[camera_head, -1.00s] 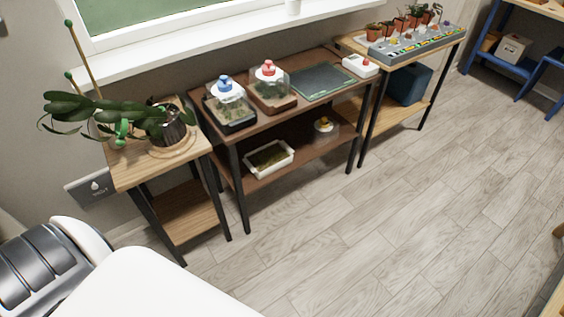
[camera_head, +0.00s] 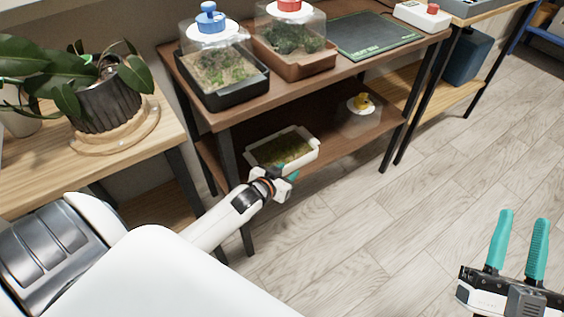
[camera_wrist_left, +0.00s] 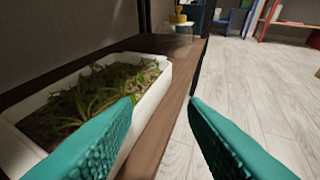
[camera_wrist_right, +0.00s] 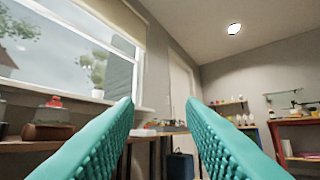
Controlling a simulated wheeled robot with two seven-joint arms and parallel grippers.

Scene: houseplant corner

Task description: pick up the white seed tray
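The white seed tray (camera_head: 314,155) sits on the lower shelf of the brown rack, filled with green and brown plant matter. It also shows close up in the left wrist view (camera_wrist_left: 155,98). My left gripper (camera_head: 289,174) is at the tray's front right side; in the left wrist view its teal fingers (camera_wrist_left: 160,115) are apart. The left finger overlaps the tray's near edge in that view, and the right finger is over the floor side. I cannot tell whether they touch the tray. My right gripper (camera_head: 523,226) is open and empty over the floor, far from the tray.
The brown shelf (camera_head: 345,144) also holds a clear container with a yellow knob (camera_head: 361,102). Above it, the rack top holds a blue-knobbed terrarium (camera_head: 222,72), a red-knobbed one (camera_head: 292,45) and a dark green mat (camera_head: 374,36). A black rack leg stands beside my left arm. The floor at right is clear.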

